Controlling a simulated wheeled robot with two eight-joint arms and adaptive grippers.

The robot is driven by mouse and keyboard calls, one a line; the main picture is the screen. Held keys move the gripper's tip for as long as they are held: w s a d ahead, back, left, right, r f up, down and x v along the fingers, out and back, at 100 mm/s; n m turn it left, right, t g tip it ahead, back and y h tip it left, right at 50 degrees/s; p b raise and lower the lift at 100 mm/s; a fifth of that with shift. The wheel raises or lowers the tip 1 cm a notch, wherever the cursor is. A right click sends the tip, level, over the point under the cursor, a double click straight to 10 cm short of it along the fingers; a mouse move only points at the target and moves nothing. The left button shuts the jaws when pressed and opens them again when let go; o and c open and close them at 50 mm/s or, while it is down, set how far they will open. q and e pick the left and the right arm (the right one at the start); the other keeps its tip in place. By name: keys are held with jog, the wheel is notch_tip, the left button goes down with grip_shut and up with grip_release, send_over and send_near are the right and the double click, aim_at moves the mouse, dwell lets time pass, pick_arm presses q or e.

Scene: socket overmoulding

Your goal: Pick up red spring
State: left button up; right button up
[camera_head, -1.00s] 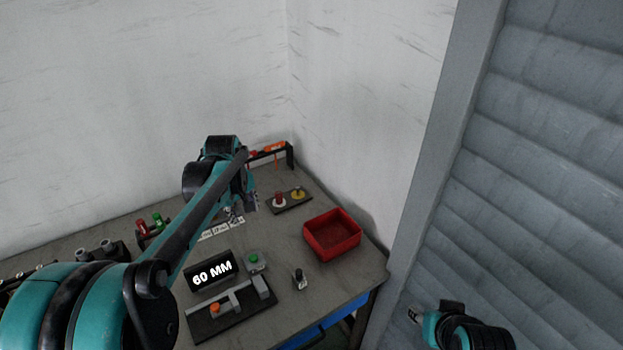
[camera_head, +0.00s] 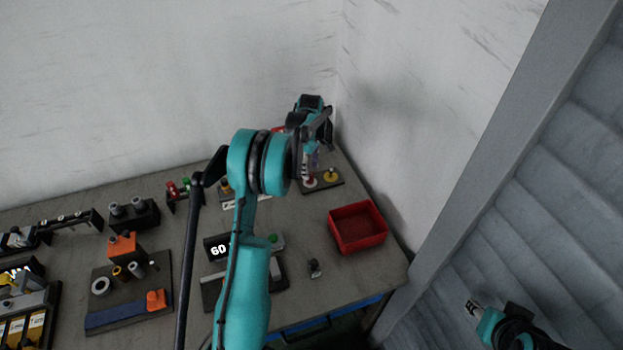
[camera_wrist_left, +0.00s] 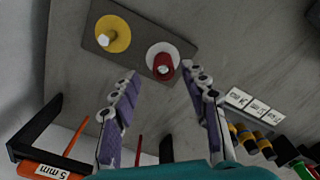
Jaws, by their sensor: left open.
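The red spring (camera_wrist_left: 163,68) stands on a white round base on a dark plate in the left wrist view. In the head view the red spring (camera_head: 310,182) shows small, just below my left gripper (camera_head: 311,164). In the left wrist view my left gripper (camera_wrist_left: 160,95) is open and empty. Its two fingers stand apart on either side of the line to the spring, and the spring appears just beyond the fingertips, apart from them. My right gripper (camera_head: 473,308) shows small at the lower right, away from the table; its jaws are unclear.
A yellow disc (camera_wrist_left: 112,36) with a pale peg sits beside the spring on the same plate (camera_wrist_left: 138,56). A black frame with an orange 5 mm tool (camera_wrist_left: 50,170) stands close by. A red bin (camera_head: 358,227) and white label cards (camera_wrist_left: 252,105) lie nearby.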

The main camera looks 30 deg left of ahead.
pick_arm(q)
jog(key=f, duration=0.2)
jog(key=f+b, duration=0.1)
jog(key=shift+s, duration=0.25)
jog(key=shift+f, duration=0.45)
jog(key=shift+r, duration=0.1)
grip_shut()
